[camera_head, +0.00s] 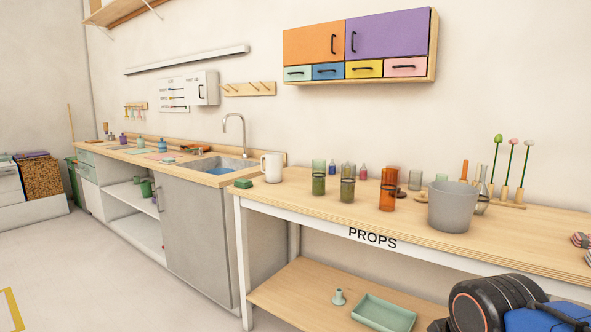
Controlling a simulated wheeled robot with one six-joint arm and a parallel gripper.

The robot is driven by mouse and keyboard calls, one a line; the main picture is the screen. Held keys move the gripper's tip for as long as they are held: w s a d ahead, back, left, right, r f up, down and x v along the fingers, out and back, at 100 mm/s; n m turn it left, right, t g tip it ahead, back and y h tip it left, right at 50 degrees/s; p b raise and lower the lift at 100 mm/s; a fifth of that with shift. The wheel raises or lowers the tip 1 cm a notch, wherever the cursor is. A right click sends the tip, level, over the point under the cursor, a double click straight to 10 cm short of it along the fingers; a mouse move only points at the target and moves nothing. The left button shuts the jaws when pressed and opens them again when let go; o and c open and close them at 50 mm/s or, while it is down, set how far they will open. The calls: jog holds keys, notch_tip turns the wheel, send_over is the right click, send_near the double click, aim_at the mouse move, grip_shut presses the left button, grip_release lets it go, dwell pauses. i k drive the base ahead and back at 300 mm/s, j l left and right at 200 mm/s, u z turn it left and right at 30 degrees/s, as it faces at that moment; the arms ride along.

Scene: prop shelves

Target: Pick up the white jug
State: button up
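The white jug (271,168) stands upright at the left end of the wooden props table (460,247), near its back edge. Its handle side faces left. The dark and blue parts at the bottom right look like my own arm. My gripper's fingers do not show.
Green glasses (319,184), an amber glass (388,195) and a grey bucket (452,208) stand right of the jug. A sink counter (195,205) is behind left. A green tray (383,313) lies on the lower shelf. Floor at left is clear.

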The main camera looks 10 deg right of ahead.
aim_at(275, 161)
jog(key=i+j+z, duration=0.15)
jog(key=j+z, duration=0.15)
jog(key=z, duration=0.15)
jog(key=i+j+z, duration=0.1)
jog(key=j+z, duration=0.3)
jog(key=i+j+z, duration=0.25)
jog(key=j, duration=0.95)
jog(key=k+j+z, duration=0.1)
jog(key=j+z, duration=0.15)
jog(key=j, duration=0.9)
